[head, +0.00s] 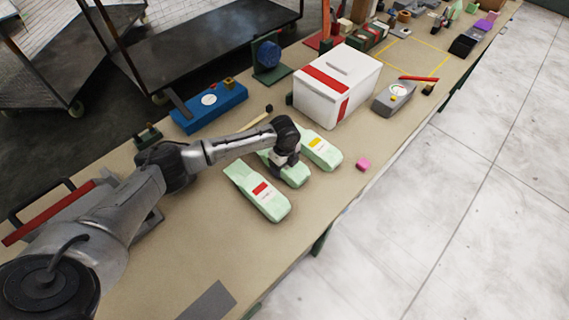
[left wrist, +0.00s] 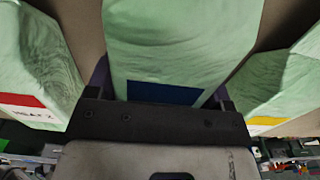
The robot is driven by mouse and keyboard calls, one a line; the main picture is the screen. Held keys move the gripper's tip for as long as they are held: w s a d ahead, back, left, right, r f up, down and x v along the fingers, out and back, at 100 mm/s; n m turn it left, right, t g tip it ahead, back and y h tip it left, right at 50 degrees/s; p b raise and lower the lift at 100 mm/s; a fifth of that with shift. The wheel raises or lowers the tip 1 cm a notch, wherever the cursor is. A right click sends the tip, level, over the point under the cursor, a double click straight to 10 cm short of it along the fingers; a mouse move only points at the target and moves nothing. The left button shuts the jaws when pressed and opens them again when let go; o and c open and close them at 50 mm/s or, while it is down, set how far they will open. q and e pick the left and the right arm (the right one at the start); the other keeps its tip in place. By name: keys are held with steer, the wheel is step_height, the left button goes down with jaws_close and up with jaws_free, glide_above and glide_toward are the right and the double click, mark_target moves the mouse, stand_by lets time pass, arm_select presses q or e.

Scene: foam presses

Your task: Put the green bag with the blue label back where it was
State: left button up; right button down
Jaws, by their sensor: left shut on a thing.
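The green bag with the blue label (head: 294,177) lies on the bench between two other green bags. It also shows in the left wrist view (left wrist: 182,45), with its blue label partly covered by the gripper. My left gripper (head: 284,160) is above this bag, shut on it. The bag with the red label (head: 258,191) is on its left, and the bag with the yellow label (head: 320,149) is on its right. I cannot tell whether the held bag touches the bench. My right gripper is not in view.
A white box with red bands (head: 330,88) stands behind the bags, near a blue scale-like device (head: 209,108). A pink block (head: 363,165) lies near the front edge. A grey dial device (head: 394,98) is farther right. The bench surface in front of the red-label bag is clear.

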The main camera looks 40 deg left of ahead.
arm_select(q)
steer(key=shift+f, duration=0.15)
steer(key=o, duration=1)
step_height(320, 180, up, 12)
steer(key=shift+r+p, duration=0.2)
steer(key=shift+p, duration=0.45)
